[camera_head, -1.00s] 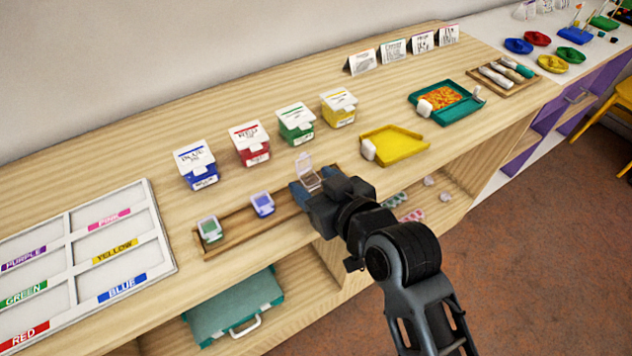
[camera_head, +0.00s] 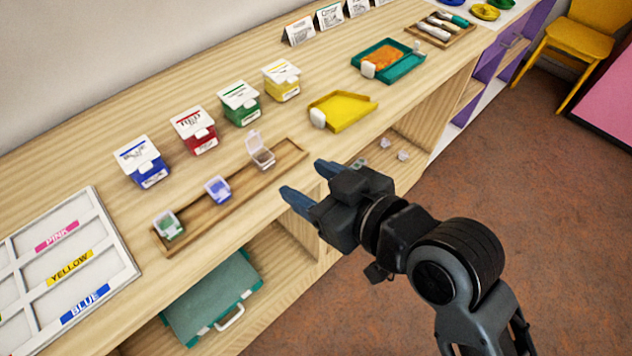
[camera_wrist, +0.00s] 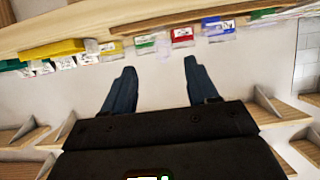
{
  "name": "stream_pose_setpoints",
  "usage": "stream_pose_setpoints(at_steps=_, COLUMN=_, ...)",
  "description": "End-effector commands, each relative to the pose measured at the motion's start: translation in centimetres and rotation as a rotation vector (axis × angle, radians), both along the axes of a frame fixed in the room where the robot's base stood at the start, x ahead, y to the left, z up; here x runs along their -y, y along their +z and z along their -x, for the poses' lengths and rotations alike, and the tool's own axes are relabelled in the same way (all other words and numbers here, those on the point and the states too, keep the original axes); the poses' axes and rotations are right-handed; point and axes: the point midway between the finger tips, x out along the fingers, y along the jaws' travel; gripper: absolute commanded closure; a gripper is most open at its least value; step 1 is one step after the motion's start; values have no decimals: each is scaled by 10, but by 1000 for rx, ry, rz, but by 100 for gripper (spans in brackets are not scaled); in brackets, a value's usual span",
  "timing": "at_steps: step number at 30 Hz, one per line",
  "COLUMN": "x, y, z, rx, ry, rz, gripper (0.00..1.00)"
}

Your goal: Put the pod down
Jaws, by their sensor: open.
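A small clear pod (camera_head: 262,155) with its lid standing open rests in the right part of a long wooden tray (camera_head: 288,154) on the counter. A blue-purple pod (camera_head: 218,190) sits in the middle of the tray and a green-tinted pod (camera_head: 168,225) at its left end. My gripper (camera_head: 305,180) is open and empty, in front of the counter edge and to the right of the clear pod, apart from it. In the wrist view my spread fingers (camera_wrist: 160,68) have nothing between them.
Blue (camera_head: 142,162), red (camera_head: 195,131), green (camera_head: 240,103) and yellow (camera_head: 282,80) lidded boxes stand behind the tray. A yellow tray (camera_head: 345,110) and a teal tray (camera_head: 388,62) lie farther right. A white sorting board (camera_head: 118,245) lies left. Open shelves are below the counter edge.

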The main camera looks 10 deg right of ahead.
Motion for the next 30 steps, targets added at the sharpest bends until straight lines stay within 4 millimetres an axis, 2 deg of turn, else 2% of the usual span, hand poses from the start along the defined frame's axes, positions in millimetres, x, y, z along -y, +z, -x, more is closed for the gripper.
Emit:
stream_pose_setpoints(at_steps=11, x=5, y=2, z=6, rx=0, ry=-4, rz=0, gripper=41)
stream_pose_setpoints(at_steps=14, x=13, y=-6, z=13, rx=-5, ry=-32, rz=-2, gripper=41)
stream_pose_setpoints(at_steps=16, x=27, y=-15, z=24, rx=-10, ry=-75, rz=-6, gripper=41)
stream_pose_setpoints(at_steps=23, x=89, y=-46, z=89, rx=-5, ry=-278, rz=-20, gripper=41)
stream_pose_setpoints(at_steps=30, x=139, y=-47, z=170, rx=34, ry=-452, rz=-24, gripper=41)
